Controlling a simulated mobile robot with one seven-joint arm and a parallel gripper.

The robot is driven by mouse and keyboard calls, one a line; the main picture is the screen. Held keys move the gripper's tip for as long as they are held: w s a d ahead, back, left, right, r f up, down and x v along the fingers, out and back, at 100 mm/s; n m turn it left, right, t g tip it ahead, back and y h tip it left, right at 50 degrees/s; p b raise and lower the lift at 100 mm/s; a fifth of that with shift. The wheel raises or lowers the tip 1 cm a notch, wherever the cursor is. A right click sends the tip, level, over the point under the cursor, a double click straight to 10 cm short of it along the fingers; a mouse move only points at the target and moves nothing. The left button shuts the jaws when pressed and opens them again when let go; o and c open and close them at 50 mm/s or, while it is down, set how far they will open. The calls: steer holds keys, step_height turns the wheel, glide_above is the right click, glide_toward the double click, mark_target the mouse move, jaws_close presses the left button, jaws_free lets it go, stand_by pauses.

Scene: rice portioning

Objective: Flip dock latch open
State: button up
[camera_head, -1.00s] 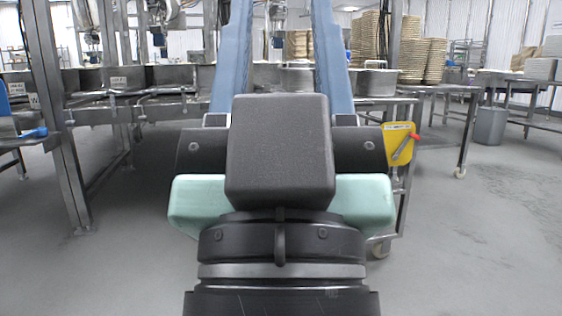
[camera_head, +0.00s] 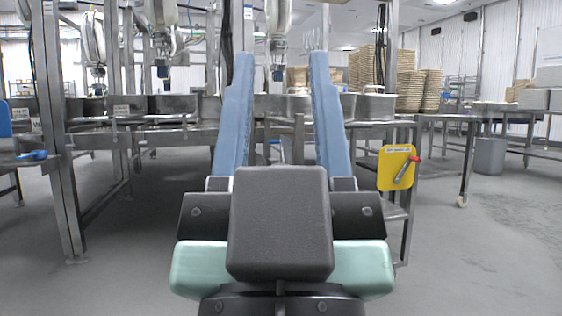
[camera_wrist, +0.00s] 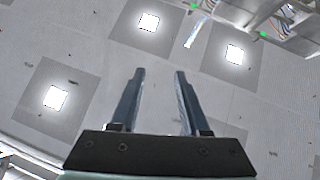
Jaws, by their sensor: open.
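The dock latch appears to be the grey lever with a red tip (camera_head: 406,170), mounted on a yellow plate (camera_head: 394,166) to the right of my gripper. The lever is tilted, its red end up and to the right. My gripper (camera_head: 282,62) points forward with its two long blue fingers apart and nothing between them. In the wrist view the gripper (camera_wrist: 160,75) is also open and empty, against the ceiling and its square lights. The latch is not in the wrist view.
A steel cart or table frame (camera_head: 405,200) carries the yellow plate. Steel counters with pots (camera_head: 375,106) stand behind the fingers. A steel post (camera_head: 62,190) stands at left, a grey bin (camera_head: 490,155) at right. The floor (camera_head: 470,265) at right is clear.

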steer(key=shift+r+p, duration=0.35)
steer(key=shift+p, duration=0.05)
steer(key=c, duration=0.5)
step_height(320, 180, up, 32)
steer(key=p, duration=3.1)
steer(key=shift+f, duration=0.15)
jaws_close()
steer(key=shift+f, duration=0.15)
steer(key=shift+d, duration=0.1)
